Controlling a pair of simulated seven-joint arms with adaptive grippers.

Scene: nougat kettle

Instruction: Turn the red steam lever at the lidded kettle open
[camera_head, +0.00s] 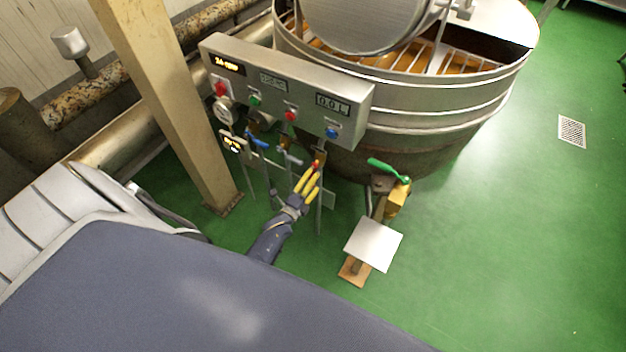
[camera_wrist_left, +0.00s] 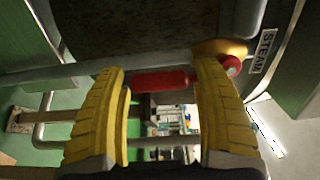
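The red steam lever (camera_wrist_left: 165,80) lies across the gap between my left gripper's fingertips in the left wrist view. A yellow-brass fitting and a red round end (camera_wrist_left: 232,66) show at its right, beside a STEAM label (camera_wrist_left: 265,52). My left gripper (camera_wrist_left: 163,88) has its yellow fingers wide apart, one toward each end of the lever; contact cannot be told. In the head view my left gripper (camera_head: 310,182) is below the control panel, and only a little red of the lever (camera_head: 316,163) shows at its tips. The lidded kettle (camera_head: 400,115) stands behind. My right gripper is not in view.
The grey control panel (camera_head: 285,92) hangs above the gripper. Blue-handled (camera_head: 257,139) and grey-handled (camera_head: 290,157) valves are to its left. A green-handled valve (camera_head: 388,170) is to its right, over a white plate (camera_head: 373,244). A beige post (camera_head: 170,100) stands left. Green floor is clear at right.

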